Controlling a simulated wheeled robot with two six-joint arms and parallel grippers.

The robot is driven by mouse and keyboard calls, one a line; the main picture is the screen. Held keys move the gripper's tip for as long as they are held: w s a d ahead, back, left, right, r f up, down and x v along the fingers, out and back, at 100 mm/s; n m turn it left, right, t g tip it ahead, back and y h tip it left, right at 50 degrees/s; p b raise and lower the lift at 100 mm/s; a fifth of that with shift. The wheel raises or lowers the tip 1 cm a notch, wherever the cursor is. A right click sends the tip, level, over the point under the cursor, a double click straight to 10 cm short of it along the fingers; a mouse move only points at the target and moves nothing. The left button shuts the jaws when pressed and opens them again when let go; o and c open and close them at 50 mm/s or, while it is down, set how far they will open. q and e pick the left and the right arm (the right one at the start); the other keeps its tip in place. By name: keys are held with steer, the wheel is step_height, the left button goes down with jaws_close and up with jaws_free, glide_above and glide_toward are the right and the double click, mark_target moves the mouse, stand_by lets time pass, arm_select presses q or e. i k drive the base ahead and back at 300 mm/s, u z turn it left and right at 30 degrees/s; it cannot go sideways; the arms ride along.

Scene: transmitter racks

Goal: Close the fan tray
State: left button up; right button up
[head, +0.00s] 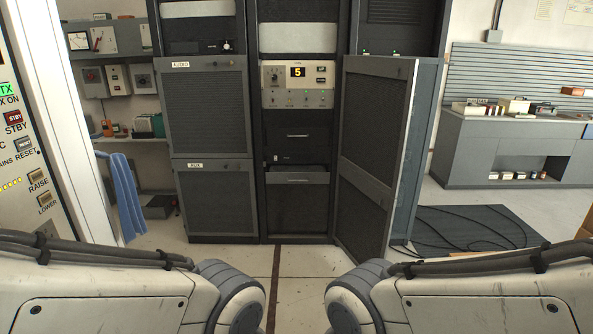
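The middle rack (257,215) stands straight ahead with its door swung open to the right. A dark drawer front (298,205) with a light handle strip sits low in this rack. A dark ledge shows along its top, so it seems to stand a little proud of the rack; it looks like the fan tray, but no readable label confirms this. Above it is another dark panel (297,150) with a small handle. Only links of my two arms show at the bottom of the head view, well short of the rack. Neither gripper is in view.
The open rack door (375,150) stands just right of the drawer. A closed cabinet (208,110) is on the left. Black cables lie on a dark mat (500,222) at right. A blue cloth (124,195) hangs at left. The floor (305,258) before the rack is clear.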

mark_target(298, 169)
steer(key=i, duration=2.1)
steer(key=u, duration=0.55)
steer(key=i, duration=1.25)
steer(key=z, duration=0.55)
